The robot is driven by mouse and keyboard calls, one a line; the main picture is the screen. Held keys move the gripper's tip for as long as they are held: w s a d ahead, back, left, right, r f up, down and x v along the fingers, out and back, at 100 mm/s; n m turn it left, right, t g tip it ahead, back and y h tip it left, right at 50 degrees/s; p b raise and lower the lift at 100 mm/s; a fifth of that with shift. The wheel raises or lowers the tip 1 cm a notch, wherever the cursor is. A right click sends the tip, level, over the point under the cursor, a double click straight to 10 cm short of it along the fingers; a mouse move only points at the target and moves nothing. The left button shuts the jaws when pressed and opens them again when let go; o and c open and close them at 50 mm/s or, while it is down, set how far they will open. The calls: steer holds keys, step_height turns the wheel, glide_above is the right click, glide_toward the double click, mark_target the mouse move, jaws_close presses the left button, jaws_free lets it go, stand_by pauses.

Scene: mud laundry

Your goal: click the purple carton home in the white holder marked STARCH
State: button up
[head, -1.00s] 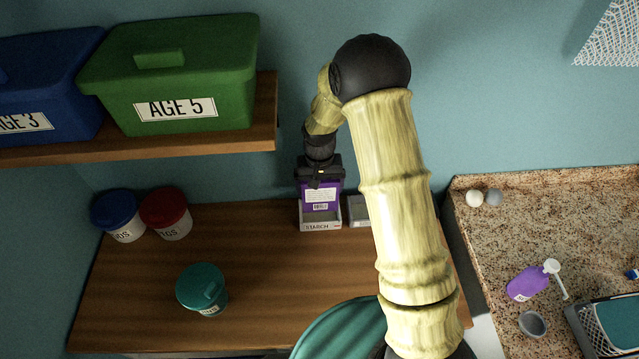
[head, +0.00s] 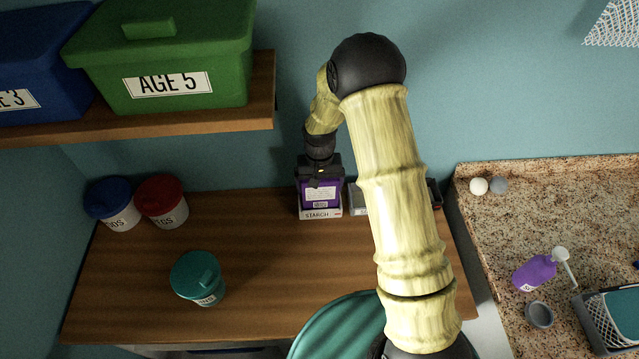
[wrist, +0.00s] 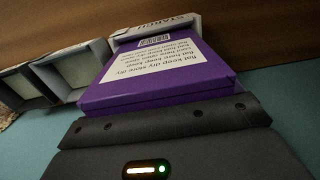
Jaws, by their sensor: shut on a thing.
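The purple carton (head: 320,195) stands upright at the white holder marked STARCH (head: 320,214) on the wooden counter. Its lower end is inside the holder, behind the labelled front wall. My gripper (head: 320,172) is above it and shut on its upper part. In the wrist view the carton (wrist: 155,80) reaches from my gripper (wrist: 165,115) to the white holder (wrist: 155,33). Whether the carton is fully seated cannot be told.
More holders (head: 359,199) stand just right of the STARCH holder, partly behind my arm. Blue-lidded (head: 112,203), red-lidded (head: 161,202) and teal (head: 198,278) tubs stand to the left. A shelf (head: 200,128) with a green bin (head: 170,55) overhangs the upper left.

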steer(key=shift+f+b, duration=0.6)
steer(key=shift+f, duration=0.3)
stand_by(0.8)
steer(key=o, duration=1.1)
steer(key=shift+o, duration=0.2)
step_height(320, 180, up, 18)
steer(key=b, duration=0.3)
steer(key=shift+f+b, duration=0.2)
steer(key=shift+b, duration=0.2)
steer(key=s+d+f+t, duration=0.1)
steer(key=s+d, duration=0.4)
steer(key=s, duration=0.4)
steer(key=s+d+f+t, duration=0.1)
steer(key=s+d+f, duration=0.1)
steer(key=s+d, duration=0.4)
steer(key=s, duration=0.4)
steer(key=shift+s+t, duration=0.15)
steer(key=shift+t, duration=0.15)
